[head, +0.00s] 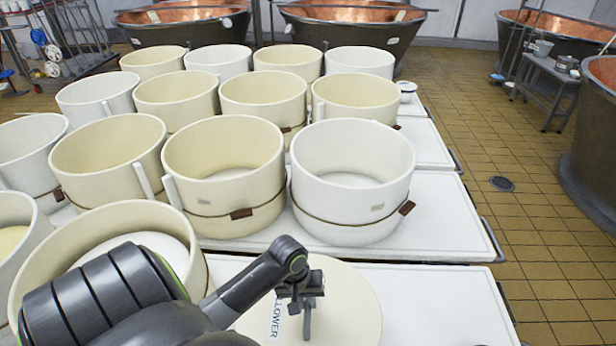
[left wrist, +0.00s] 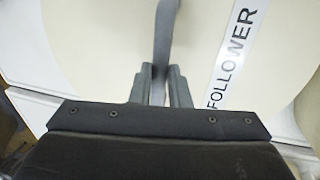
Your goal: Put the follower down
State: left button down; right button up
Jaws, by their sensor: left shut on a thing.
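The follower (head: 352,300) is a pale cream disc with a grey upright handle and a white label reading FOLLOWER. In the head view it is at the bottom centre, over the nearest white table, partly covered by my arm. My left gripper (head: 303,292) is above the disc and shut on its handle. In the left wrist view the fingers (left wrist: 158,84) close on the grey strap-like handle, and the follower (left wrist: 195,35) fills most of the view below. The disc looks flat; I cannot tell whether it touches the table. My right gripper is out of view.
A cream hoop mould (head: 112,222) stands just left of the follower. A white mould (head: 352,180) and a cream mould (head: 224,175) stand on the white table (head: 450,215) behind. The near table (head: 440,300) is bare right of the follower. Copper vats (head: 180,22) stand farther back.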

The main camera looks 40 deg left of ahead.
pick_arm(q)
notch_tip(320, 180, down, 9)
jog(key=shift+w+r+b, duration=0.1)
jog(key=shift+b, duration=0.5)
jog(key=c, duration=1.8)
grip_release()
jog(key=shift+f, duration=0.2)
jog(key=o, duration=0.4)
jog(key=shift+o, duration=0.2)
jog(key=r, duration=0.4)
jog(key=s+a+r+p, duration=0.1)
jog(key=r, duration=0.3)
jog(key=r+p, duration=0.1)
jog(key=r, duration=0.3)
jog(key=shift+s+a, duration=0.35)
jog(key=shift+s, duration=0.05)
jog(key=shift+d, duration=0.1)
